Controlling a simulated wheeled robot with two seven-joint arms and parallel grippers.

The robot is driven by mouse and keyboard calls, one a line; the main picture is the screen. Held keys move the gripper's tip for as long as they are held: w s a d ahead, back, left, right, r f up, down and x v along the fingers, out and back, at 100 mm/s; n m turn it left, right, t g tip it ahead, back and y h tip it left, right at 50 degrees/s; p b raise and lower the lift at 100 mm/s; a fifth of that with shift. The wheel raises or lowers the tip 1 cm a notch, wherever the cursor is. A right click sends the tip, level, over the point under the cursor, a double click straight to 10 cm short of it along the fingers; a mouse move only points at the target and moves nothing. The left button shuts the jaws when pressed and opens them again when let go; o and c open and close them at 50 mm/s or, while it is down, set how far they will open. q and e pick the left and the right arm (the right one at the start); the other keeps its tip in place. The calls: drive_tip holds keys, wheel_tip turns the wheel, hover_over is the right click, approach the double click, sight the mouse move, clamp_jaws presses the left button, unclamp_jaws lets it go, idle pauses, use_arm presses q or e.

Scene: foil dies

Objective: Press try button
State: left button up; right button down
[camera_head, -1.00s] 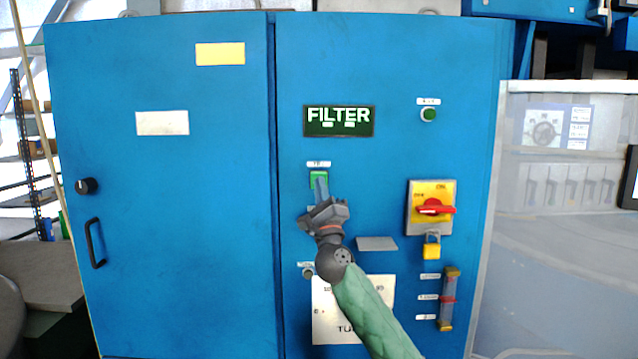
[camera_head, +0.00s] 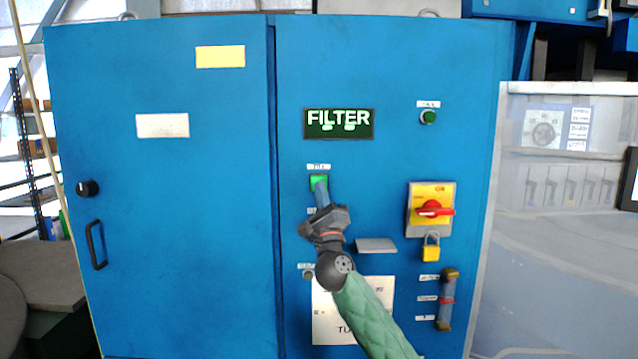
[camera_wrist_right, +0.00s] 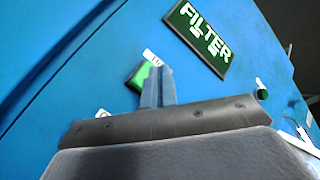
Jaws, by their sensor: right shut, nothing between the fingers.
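A green square button (camera_head: 318,181) sits on the blue cabinet front under a small white label (camera_head: 318,167), too blurred to read surely. My right gripper (camera_head: 321,187) is shut and empty, its fingertips over the lower part of the button. In the right wrist view the shut fingers (camera_wrist_right: 158,80) overlap the right side of the green button (camera_wrist_right: 136,76). I cannot tell for certain whether the tips touch it. My left gripper is not in view.
A green FILTER sign (camera_head: 339,123) is above the button. A round green button (camera_head: 428,117) is at upper right. A red rotary switch (camera_head: 433,208) on a yellow plate and a yellow padlock (camera_head: 431,252) are to the right. A grey ledge (camera_head: 376,245) sticks out nearby.

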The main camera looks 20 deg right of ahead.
drive_tip(key=s+p, duration=0.1)
drive_tip(key=s, duration=0.1)
drive_tip(key=s+a+p, duration=0.1)
drive_tip(key=s+p, duration=0.1)
drive_tip(key=shift+s+a, duration=0.2)
drive_tip(key=shift+s, duration=0.2)
drive_tip(key=shift+f, duration=0.1)
idle(0.7)
